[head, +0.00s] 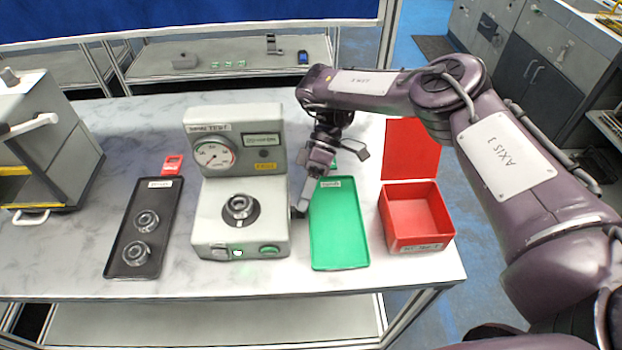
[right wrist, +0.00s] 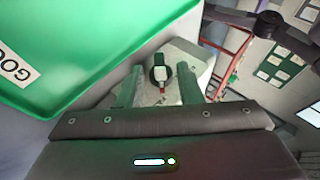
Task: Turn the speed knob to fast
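A grey test machine (head: 213,220) stands on the bench with a gauge (head: 214,155) and a metal ring part seated on its top (head: 239,207). In the right wrist view, a knob (right wrist: 159,72) with a black base, a white grip and a red mark is on the machine's grey side face. My right gripper (head: 301,205) is low beside the machine's right side, fingers toward it. In the right wrist view the gripper (right wrist: 158,90) is open, with the knob in the gap between its fingers. Contact cannot be told. The knob is hidden in the head view. My left gripper is out of view.
A green tray (head: 340,235) lies close right of the machine, below my right arm. An open red box (head: 420,238) stands further right. A black tray (head: 130,255) with two metal rings and a small red item (head: 173,165) are left. The front bench strip is clear.

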